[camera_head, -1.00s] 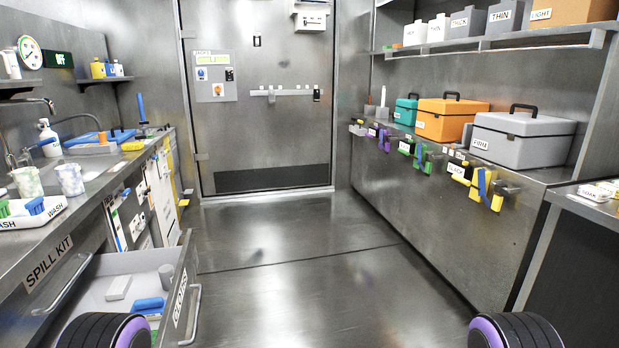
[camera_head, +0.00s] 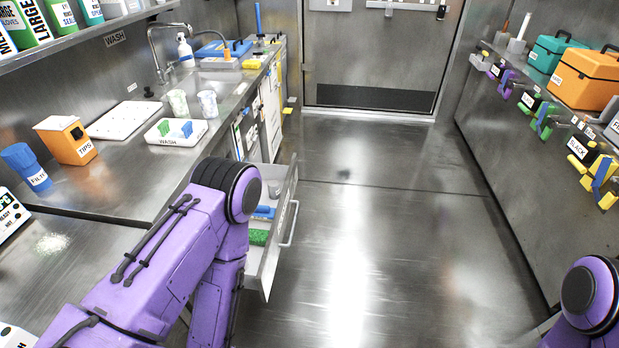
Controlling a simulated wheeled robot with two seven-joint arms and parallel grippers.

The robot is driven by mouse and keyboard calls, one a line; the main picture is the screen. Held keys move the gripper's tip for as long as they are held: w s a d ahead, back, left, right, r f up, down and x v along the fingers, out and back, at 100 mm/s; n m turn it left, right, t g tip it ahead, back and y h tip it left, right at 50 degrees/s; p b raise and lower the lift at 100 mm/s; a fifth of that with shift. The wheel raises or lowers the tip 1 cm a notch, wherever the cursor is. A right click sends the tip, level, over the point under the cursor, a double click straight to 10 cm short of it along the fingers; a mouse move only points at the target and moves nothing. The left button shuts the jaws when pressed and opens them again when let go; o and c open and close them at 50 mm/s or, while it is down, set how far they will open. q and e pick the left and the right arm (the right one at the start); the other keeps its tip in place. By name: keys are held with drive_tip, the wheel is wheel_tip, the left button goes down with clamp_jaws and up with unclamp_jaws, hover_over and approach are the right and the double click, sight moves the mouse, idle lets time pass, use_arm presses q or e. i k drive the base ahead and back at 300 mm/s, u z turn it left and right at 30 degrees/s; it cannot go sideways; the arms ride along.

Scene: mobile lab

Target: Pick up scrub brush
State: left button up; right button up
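I cannot tell for sure which thing is the scrub brush. A small green brush-like item (camera_head: 165,127) and a blue one (camera_head: 187,129) stand in the white tray labelled WASH (camera_head: 175,140) on the left counter. In the open drawer (camera_head: 270,262) below the counter lie a blue item (camera_head: 263,212) and a green bristly item (camera_head: 259,238), partly hidden behind my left arm. My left arm reaches in from the lower left, in front of the counter and drawer. Only a link of my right arm shows at the lower right. Neither gripper shows.
Two speckled cups (camera_head: 208,104) stand by the sink (camera_head: 215,90). An orange TIPS box (camera_head: 66,139), a blue FILT cup (camera_head: 26,168) and a white drying mat (camera_head: 124,119) are on the counter. The drawer handle (camera_head: 290,223) juts into the aisle. The floor (camera_head: 390,250) is clear.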

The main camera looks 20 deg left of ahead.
sight(263, 213)
drive_tip(key=z, duration=0.35)
drive_tip(key=i, duration=1.85)
